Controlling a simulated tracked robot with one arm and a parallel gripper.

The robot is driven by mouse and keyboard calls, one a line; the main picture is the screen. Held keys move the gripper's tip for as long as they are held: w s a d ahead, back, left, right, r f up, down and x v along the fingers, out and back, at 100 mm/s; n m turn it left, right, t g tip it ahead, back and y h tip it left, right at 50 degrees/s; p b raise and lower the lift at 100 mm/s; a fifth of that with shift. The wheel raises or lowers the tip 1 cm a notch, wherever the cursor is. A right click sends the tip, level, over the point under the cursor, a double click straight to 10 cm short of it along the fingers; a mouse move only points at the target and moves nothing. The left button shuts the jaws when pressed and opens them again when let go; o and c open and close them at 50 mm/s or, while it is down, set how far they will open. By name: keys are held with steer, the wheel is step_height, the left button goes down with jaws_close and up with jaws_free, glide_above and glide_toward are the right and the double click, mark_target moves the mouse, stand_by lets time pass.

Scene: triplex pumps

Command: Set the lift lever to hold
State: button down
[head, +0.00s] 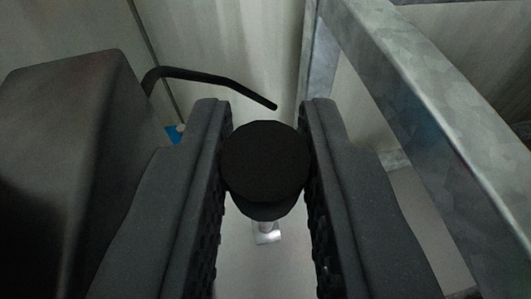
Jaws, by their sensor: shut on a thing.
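My gripper (266,125) fills the lower middle of the head view, its two dark fingers on either side of a round black knob. The knob (265,162) is seen end-on, and both fingers press against its sides. A light metal piece, perhaps the lever's shaft (267,233), shows just below the knob between the fingers. The rest of the lever and any position marks are hidden, so I cannot tell its setting.
A galvanized metal frame (420,110) runs diagonally close on the right. A bent black rod (215,79) reaches in from the left beyond the fingers. Pale panels (225,40) stand behind. A small blue patch (174,134) shows beside the left finger.

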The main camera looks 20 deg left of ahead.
steer(key=shift+w+a+r+g, duration=0.15)
steer(key=shift+w+a+g, duration=0.15)
steer(key=shift+w+a, duration=0.05)
steer(key=shift+w+a+g+h+p, duration=0.1)
steer(key=shift+w+g+h+p, duration=0.1)
steer(key=shift+g+h+p, duration=0.2)
steer(key=c, duration=1.3)
jaws_free()
